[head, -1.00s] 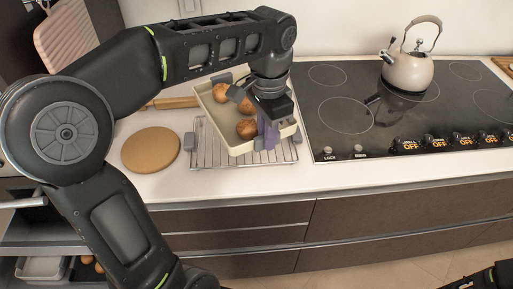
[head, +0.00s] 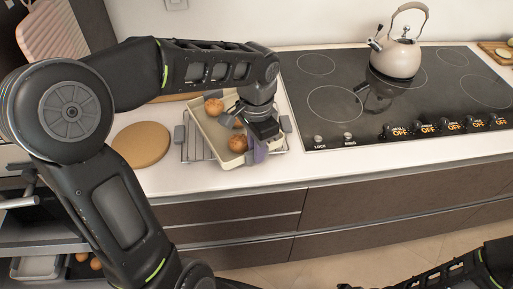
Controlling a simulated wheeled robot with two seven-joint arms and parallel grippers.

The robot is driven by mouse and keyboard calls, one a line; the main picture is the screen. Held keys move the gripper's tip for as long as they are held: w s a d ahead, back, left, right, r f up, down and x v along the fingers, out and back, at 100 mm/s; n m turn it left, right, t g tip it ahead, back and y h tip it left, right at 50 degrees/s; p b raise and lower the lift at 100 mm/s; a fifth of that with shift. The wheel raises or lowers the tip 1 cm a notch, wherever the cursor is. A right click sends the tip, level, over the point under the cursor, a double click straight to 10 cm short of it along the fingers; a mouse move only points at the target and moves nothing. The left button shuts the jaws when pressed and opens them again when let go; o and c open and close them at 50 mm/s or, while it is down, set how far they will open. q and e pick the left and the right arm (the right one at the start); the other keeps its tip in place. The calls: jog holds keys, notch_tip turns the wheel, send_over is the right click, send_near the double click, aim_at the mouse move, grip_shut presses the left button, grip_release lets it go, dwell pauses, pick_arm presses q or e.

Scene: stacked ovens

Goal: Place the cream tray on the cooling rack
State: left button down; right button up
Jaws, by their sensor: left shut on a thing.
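The cream tray (head: 206,135) is over the cooling rack (head: 198,151) on the white counter, set at an angle to it. It holds several round brown buns (head: 214,107), partly hidden by my arm. I cannot tell if the tray's underside touches the rack. My left gripper (head: 258,145) is shut on the tray at its right front edge; a purple piece shows there. The rack's wires and grey end handles show around the tray. My right arm is at the bottom right; its gripper end (head: 348,286) is barely in frame.
A round wooden board (head: 142,145) lies left of the rack. The black cooktop (head: 400,105) with a kettle (head: 397,55) is at the right. A pink ridged panel (head: 52,35) stands at the back left. An open compartment with another tray (head: 38,267) is at lower left.

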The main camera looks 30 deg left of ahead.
pick_arm(q)
jog(key=shift+f, duration=0.1)
jog(key=c, duration=1.4)
grip_release()
